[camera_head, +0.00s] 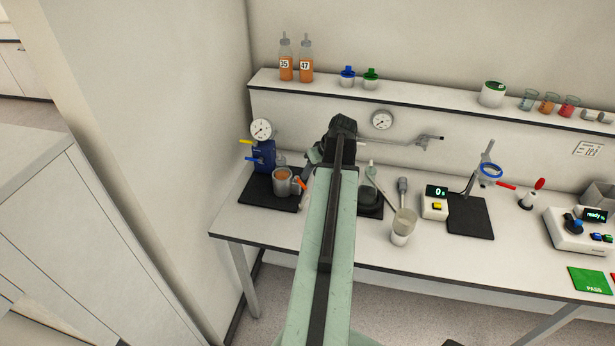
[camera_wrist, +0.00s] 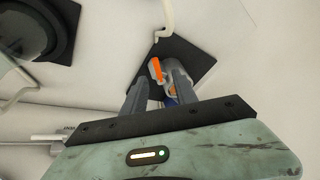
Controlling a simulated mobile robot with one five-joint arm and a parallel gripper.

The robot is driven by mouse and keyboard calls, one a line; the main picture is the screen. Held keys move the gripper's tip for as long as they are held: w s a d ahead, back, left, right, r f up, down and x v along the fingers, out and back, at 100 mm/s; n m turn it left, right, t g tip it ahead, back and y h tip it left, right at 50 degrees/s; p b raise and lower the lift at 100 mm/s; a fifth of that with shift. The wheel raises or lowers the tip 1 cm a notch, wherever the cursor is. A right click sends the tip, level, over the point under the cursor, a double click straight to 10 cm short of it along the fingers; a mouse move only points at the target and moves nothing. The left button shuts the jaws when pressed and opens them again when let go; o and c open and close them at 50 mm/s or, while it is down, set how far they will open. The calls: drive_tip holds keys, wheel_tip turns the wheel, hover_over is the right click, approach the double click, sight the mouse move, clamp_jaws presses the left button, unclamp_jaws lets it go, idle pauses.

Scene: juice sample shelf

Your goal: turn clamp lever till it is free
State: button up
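An orange lever (camera_head: 301,184) sticks out beside a grey metal cup (camera_head: 282,182) with orange contents, on a black mat (camera_head: 258,196) in front of a blue gauge device (camera_head: 264,155). I take this lever for the clamp lever. In the wrist view the orange lever (camera_wrist: 156,70) shows between the tips of my gripper (camera_wrist: 160,73). The two fingers stand apart, with a gap between them. I cannot tell whether either finger touches the lever. In the head view my arm hides much of the gripper, and the fingers hide part of the cup in the wrist view.
The blue device has a yellow lever (camera_head: 245,142) and a blue lever (camera_head: 251,158). A beaker (camera_head: 403,227), a scale (camera_head: 434,204) and a stand with a blue ring (camera_head: 490,170) are to the right. A shelf (camera_head: 425,98) with bottles runs along the back wall.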

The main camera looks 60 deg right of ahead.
sight(301, 183)
drive_tip(key=b+x, duration=0.7)
drive_tip(key=shift+s+d+f, duration=0.1)
drive_tip(key=shift+d+f, duration=0.25)
drive_tip(key=shift+f, duration=0.15)
drive_tip(key=shift+r, duration=0.1)
clamp_jaws()
idle(1.0)
